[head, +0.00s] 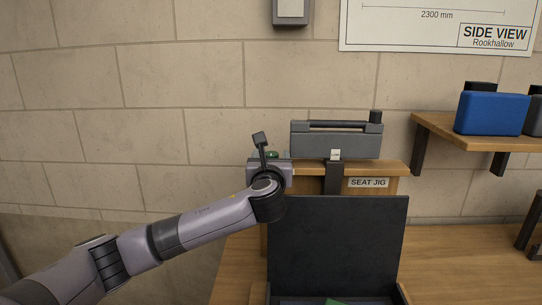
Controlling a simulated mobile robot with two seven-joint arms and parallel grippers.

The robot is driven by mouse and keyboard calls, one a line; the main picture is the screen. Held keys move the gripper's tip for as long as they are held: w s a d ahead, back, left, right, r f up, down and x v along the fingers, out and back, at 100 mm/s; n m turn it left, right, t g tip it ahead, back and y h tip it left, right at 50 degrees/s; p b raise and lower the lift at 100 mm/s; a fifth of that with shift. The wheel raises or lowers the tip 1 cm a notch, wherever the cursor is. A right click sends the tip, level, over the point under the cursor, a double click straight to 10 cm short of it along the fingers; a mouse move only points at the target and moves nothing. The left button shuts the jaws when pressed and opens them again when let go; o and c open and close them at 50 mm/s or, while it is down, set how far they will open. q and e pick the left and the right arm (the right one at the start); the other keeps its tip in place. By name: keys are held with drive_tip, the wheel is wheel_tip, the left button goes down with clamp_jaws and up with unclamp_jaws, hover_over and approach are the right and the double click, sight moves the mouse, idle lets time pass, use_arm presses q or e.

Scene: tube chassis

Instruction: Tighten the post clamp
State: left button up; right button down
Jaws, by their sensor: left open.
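My left arm comes in from the lower left, and my left gripper (270,167) is at the left end of the wooden seat jig stand (388,171). It is open, but its fingertips are mostly hidden behind my wrist. A dark upright lever with a block-shaped end (260,139) rises just behind the wrist; I cannot tell whether it belongs to the post clamp. A small green part (272,154) shows beside it. A grey unit with a dark bar and knob (336,140) sits on the stand, with a black upright bracket (333,177) below it. My right gripper is not in view.
An open black case (337,238) stands on the wooden bench (450,260) in front of the stand, its lid upright. A wall shelf (470,136) at right carries a blue box (491,113). The bench right of the case is mostly clear.

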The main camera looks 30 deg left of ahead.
use_arm(q)
drive_tip(key=shift+w+a, duration=0.25)
drive_tip(key=shift+w, duration=0.1)
drive_tip(key=c, duration=1)
drive_tip(key=shift+c, duration=0.2)
